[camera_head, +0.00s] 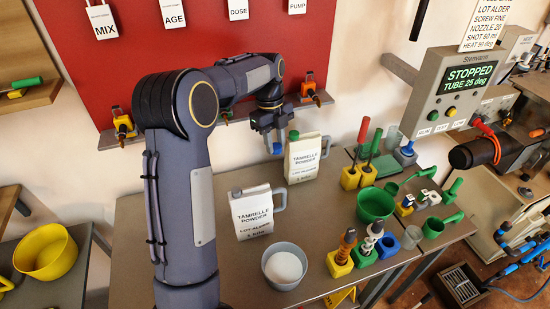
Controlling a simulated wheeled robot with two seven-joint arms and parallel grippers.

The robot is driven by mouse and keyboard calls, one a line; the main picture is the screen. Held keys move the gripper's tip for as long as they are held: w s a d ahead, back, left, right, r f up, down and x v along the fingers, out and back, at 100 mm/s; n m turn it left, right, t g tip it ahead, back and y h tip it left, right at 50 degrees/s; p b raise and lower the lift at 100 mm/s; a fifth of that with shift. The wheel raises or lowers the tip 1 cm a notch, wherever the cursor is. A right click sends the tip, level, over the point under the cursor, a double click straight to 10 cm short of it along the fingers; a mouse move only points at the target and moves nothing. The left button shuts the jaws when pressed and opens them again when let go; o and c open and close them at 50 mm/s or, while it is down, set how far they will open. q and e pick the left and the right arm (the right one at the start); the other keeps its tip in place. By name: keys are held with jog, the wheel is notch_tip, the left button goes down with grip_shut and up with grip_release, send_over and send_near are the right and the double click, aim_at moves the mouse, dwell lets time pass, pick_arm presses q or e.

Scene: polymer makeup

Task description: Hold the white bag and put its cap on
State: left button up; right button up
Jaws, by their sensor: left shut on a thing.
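Two white bags labelled TAMRELLE POWDER stand on the grey table. The rear white bag (303,160) has a green top piece (294,135) and a grey handle on its right. The front white bag (251,213) has a grey top piece (236,192) and a grey handle. My left gripper (275,138) points down at the rear bag's upper left. It is shut on what looks like a small blue piece (277,149), just left of that bag. Whether this touches the bag, and whether it is a cap, I cannot tell. My right gripper is not in view.
A grey bowl of white powder (285,267) stands in front of the bags. Green cups, including a large one (375,205), and tools in yellow holders (341,263) crowd the right. A red board (220,60) is behind; a yellow bowl (46,252) is far left.

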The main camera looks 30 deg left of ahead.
pick_arm(q)
jog(key=shift+r, duration=1.25)
jog(key=s+d+f+n+t+b, duration=0.1)
jog(key=d+f+n+b, duration=0.1)
jog(key=d+f+n, duration=0.4)
jog(key=s+d+f+n+t+y+b, duration=0.1)
jog(key=s+d+f+n+b, duration=0.1)
jog(key=d+f+n, duration=0.5)
notch_tip(320, 180, down, 5)
jog(key=n, duration=0.8)
jog(key=shift+s+r+n+y, duration=0.2)
jog(key=shift+s+n+y, duration=0.1)
jog(key=shift+n, duration=0.1)
